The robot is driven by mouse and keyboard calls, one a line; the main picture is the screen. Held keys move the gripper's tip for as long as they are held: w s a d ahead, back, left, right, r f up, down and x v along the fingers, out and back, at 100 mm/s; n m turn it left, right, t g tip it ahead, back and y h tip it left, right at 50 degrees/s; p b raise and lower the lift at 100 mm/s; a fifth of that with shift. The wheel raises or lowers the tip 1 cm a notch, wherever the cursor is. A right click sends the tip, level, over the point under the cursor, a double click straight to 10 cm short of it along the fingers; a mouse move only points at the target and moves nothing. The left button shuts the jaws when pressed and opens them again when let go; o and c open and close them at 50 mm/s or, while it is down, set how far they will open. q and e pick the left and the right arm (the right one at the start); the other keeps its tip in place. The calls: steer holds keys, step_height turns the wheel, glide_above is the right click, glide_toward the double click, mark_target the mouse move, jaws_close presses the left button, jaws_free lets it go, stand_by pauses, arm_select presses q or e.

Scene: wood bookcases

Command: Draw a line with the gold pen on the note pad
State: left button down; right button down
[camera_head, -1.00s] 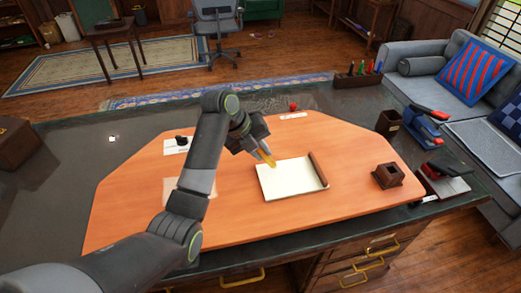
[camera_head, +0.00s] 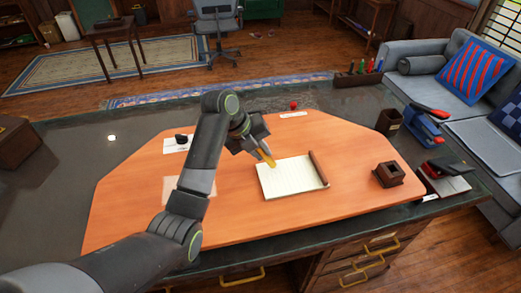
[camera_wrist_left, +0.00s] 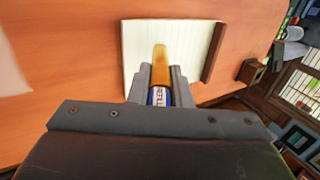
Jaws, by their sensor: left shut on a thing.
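The gold pen (camera_head: 268,159) is held in my left gripper (camera_head: 261,149), with its gold end pointing down at the upper left part of the note pad. In the left wrist view, the pen (camera_wrist_left: 160,65) sits between the two fingers (camera_wrist_left: 160,88), with a blue lettered part between them. The note pad (camera_head: 290,180) is cream with a brown strip along its right side, and lies on the orange desk mat. It also shows in the left wrist view (camera_wrist_left: 193,50). I cannot tell whether the pen tip touches the paper. No line is visible on the pad. My right gripper is out of view.
The orange mat (camera_head: 240,225) covers the middle of the dark desk. A small brown holder (camera_head: 388,174) stands right of the pad, with a stapler (camera_head: 447,167) and a blue item (camera_head: 420,127) farther right. A red ball (camera_head: 294,105) lies behind the pad.

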arm_select(q)
steer(key=shift+f, duration=0.2)
steer(key=shift+s, duration=0.15)
steer(key=shift+s+d+r+p, duration=0.1)
steer(key=shift+s+d+p, duration=0.1)
steer(key=shift+s+p, duration=0.2)
steer(key=shift+s, duration=0.15)
steer(key=shift+s+d, duration=0.1)
steer(key=shift+s, duration=0.1)
steer(key=shift+s+d+p, duration=0.15)
steer(key=shift+s+p, duration=0.2)
steer(key=shift+s, duration=0.2)
steer(key=shift+s+d+p, duration=0.25)
steer(key=shift+s+p, duration=0.1)
steer(key=shift+s, duration=0.3)
